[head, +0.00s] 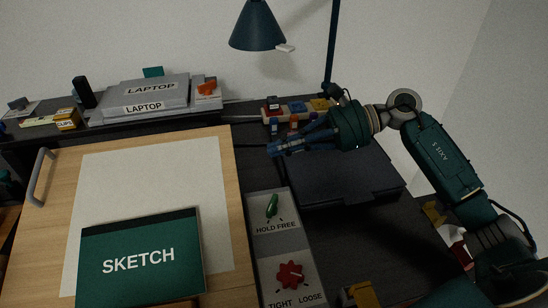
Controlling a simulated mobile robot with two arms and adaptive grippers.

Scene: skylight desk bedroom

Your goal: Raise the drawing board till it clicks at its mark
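The wooden drawing board (233,211) lies at the left with a large pale sheet (150,175) on it. It has a grey handle (38,178) on its left edge. A green SKETCH pad (140,258) covers its near part. Right of the board, a grey panel (262,240) carries a green lever (272,206) marked HOLD FREE and a red knob (290,276) marked TIGHT LOOSE. My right gripper (272,148) is above the desk beyond the panel, pointing left; its finger gap is unclear. My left gripper is out of view. The board's mark is not visible.
A dark closed case (345,180) lies under my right arm. Laptops labelled LAPTOP (150,92) are stacked behind the board. A dark green lamp (258,28) hangs above. A tray of small blocks (297,110) stands at the back. Clips (67,119) lie at the left.

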